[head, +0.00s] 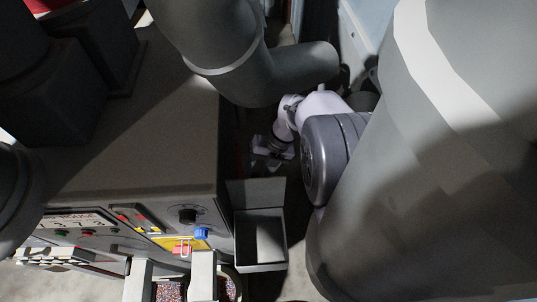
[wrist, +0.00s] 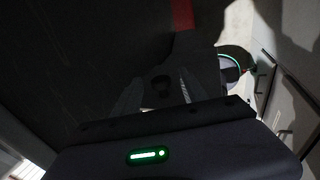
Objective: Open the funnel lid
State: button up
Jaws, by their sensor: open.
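My gripper (head: 268,154) is in shadow beside the right side of the grey machine, above a grey open-topped box. In the wrist view its two fingers (wrist: 158,92) are spread apart with nothing visibly held. A small dark knob-like part (wrist: 161,84) shows between them; I cannot tell whether they touch it. The grey box (head: 260,240), perhaps the funnel, is fixed low at the machine's corner. A flat panel (head: 256,193) stands at its back edge; I cannot tell whether it is the lid.
The grey machine (head: 150,130) fills the left, with a control panel (head: 130,222) of knobs and buttons in front. Large grey pipes (head: 230,45) hang above, and a wide grey cylinder (head: 450,190) blocks the right. A red strip (wrist: 182,14) shows on a dark surface.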

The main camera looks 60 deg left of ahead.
jog(key=b+v, duration=0.1)
jog(key=v, duration=1)
jog(key=shift+r+b, duration=0.25)
jog(key=shift+b, duration=0.05)
